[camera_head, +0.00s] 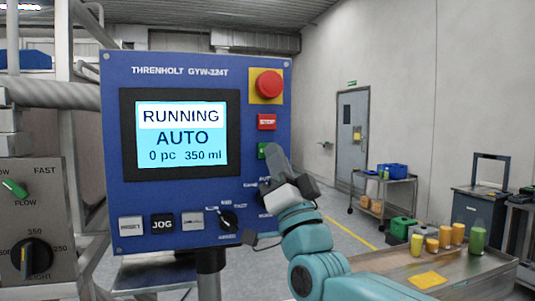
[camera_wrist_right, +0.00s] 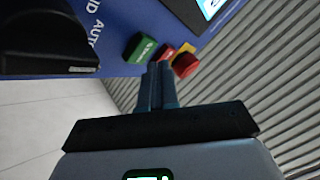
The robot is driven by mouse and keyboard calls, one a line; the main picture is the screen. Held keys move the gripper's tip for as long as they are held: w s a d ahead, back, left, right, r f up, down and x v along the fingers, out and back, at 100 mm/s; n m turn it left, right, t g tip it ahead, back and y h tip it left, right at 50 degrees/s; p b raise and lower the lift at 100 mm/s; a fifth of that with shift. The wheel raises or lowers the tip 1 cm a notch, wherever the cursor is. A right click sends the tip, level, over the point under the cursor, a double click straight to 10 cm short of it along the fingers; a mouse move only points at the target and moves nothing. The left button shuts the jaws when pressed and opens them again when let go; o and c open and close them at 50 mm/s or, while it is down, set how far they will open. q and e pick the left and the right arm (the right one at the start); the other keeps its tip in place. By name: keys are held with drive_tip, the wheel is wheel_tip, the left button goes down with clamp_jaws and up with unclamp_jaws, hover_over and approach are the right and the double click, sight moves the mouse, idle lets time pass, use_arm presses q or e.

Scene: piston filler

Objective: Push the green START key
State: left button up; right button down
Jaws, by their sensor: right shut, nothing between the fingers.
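The green START key (camera_head: 263,151) is on the right side of the blue control panel (camera_head: 112,120), below a red key. My right gripper (camera_head: 272,150) is in front of the panel and partly covers the green key. In the right wrist view the green key (camera_wrist_right: 140,48) stands at the upper left of the shut, empty fingertips (camera_wrist_right: 160,66). I cannot tell whether the fingertips touch it. The panel screen (camera_head: 181,133) reads RUNNING, AUTO, 0 pc, 350 ml. My left gripper is not in view.
A red key (camera_head: 267,122) and a red emergency stop (camera_head: 268,84) on a yellow plate are above. A selector knob (camera_head: 229,219) and JOG key (camera_head: 162,223) sit lower on the panel. A bench (camera_head: 400,264) with several jars stands at the right.

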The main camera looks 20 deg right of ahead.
drive_tip(key=s+b, duration=0.4)
drive_tip(key=s, duration=0.1)
idle(0.3)
drive_tip(key=shift+d, duration=0.1)
idle(0.6)
